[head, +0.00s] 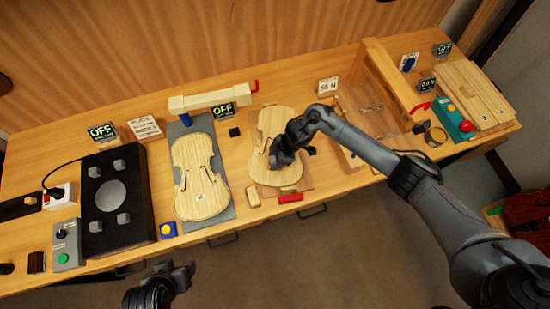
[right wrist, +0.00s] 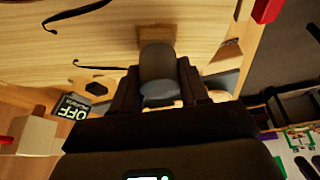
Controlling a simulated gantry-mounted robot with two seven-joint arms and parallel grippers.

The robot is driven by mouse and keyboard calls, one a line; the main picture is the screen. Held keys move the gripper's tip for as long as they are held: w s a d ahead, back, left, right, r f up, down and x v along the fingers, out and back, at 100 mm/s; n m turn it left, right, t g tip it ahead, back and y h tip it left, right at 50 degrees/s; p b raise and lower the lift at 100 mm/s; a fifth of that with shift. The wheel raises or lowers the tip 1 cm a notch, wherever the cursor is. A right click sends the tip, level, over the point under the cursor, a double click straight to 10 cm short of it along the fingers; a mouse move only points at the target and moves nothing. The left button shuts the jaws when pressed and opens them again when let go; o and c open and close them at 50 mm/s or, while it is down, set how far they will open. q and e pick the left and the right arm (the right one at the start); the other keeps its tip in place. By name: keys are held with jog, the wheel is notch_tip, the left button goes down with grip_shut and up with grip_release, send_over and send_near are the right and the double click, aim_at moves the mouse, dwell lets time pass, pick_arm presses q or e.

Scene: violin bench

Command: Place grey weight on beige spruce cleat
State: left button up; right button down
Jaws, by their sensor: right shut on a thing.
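My right gripper (head: 283,155) is over the right-hand violin plate (head: 267,133). It is shut on the grey weight (right wrist: 158,64), a cylinder between its fingers (right wrist: 160,88) in the right wrist view. A small tan square piece (right wrist: 158,32), which looks like the spruce cleat, lies on the pale plate just beyond the weight. The weight partly covers it, and I cannot tell whether they touch. In the head view, my gripper hides the weight and cleat. My left gripper (head: 178,274) is low at the front, empty, its fingers apart.
Another violin plate (head: 200,178) lies on a grey board to the left. A small wooden block (head: 253,196) and a red-handled piece (head: 290,198) are at the bench's front edge. A beige beam (head: 212,98) stands behind. A black box (head: 115,205) is at left.

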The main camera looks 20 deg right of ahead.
jog(key=c, duration=1)
grip_release()
jog(key=shift+f, duration=0.15)
jog(key=o, duration=0.4)
jog(key=shift+o, duration=0.2)
